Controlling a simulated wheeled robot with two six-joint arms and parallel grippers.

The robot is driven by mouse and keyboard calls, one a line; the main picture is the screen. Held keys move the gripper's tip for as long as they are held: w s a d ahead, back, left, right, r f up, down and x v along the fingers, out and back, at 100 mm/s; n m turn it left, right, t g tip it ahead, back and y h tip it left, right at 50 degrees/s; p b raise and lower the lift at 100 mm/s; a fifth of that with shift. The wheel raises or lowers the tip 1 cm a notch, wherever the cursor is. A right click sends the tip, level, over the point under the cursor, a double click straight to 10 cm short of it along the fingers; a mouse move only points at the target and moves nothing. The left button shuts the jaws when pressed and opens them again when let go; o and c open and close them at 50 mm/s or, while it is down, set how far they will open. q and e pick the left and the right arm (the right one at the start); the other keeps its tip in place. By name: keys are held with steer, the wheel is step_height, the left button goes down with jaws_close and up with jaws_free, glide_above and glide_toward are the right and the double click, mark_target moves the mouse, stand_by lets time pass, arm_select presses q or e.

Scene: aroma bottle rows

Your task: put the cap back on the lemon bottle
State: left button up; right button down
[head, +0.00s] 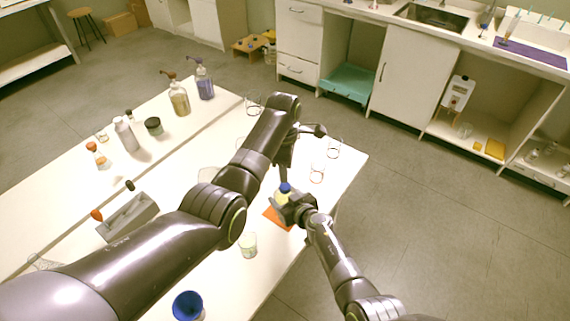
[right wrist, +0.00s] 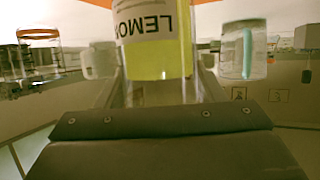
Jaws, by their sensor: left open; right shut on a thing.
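The lemon bottle (head: 281,198), holding yellow liquid, stands near the right part of the table. Its "LEMON" label shows upside down in the right wrist view (right wrist: 150,45). A blue cap (head: 285,187) shows at its top; I cannot tell how firmly it sits. My right gripper (head: 290,207) is shut on the lemon bottle, with its fingers on either side of it. My left gripper (head: 284,168) is open, pointing down just above the blue cap. Its fingertips are small and partly dark against the arm, so any gap to the cap is unclear.
An orange mat (head: 277,218) lies by the bottle. Clear beakers (head: 317,172) stand behind, and a beaker with pale liquid (head: 248,245) stands in front. A blue funnel-like cup (head: 188,305) is at the near edge.

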mark_target(285, 185)
arm_select(q)
steer(key=n, duration=0.6)
steer(key=shift+r+n, duration=0.15)
steer(key=shift+n, duration=0.15)
steer(key=n, duration=0.5)
steer(key=shift+r+n, duration=0.2)
steer(key=shift+n, duration=0.2)
steer(key=shift+f, duration=0.1)
steer(key=shift+f, duration=3.9)
